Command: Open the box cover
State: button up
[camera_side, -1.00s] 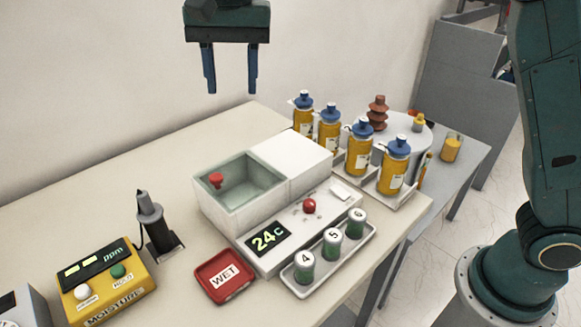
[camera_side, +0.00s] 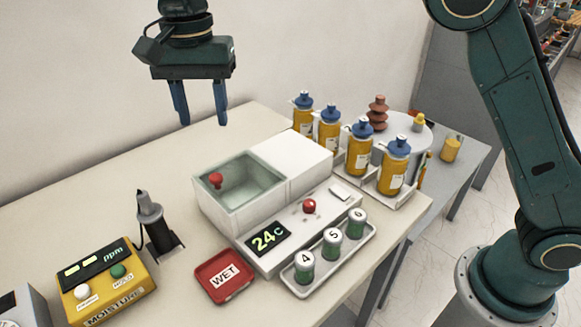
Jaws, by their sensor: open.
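The white box (camera_side: 238,220) stands on the table in the middle of the view. Its left part shows a greenish see-through cover (camera_side: 245,182) with a red knob (camera_side: 216,179) near its left end. The right part of its top is a plain white panel (camera_side: 290,153). The cover appears to lie over the box opening. My gripper (camera_side: 201,122) points down with its two blue fingers spread and empty. In the picture it is above and slightly left of the knob, apart from it.
A 24 C display (camera_side: 268,238) and red button (camera_side: 309,206) are on the box front. A tray (camera_side: 352,262) of numbered cans, a red WET dish (camera_side: 223,277), a yellow moisture meter (camera_side: 105,288) and a black probe (camera_side: 155,225) stand around it. Yellow bottles (camera_side: 358,150) stand at right.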

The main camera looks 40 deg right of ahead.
aim_at(217, 175)
notch_tip(217, 175, down, 12)
jog(key=shift+f, duration=0.1)
dwell(0.5)
jog(key=shift+c, duration=0.5)
jog(key=shift+d, duration=0.1)
grip_shut()
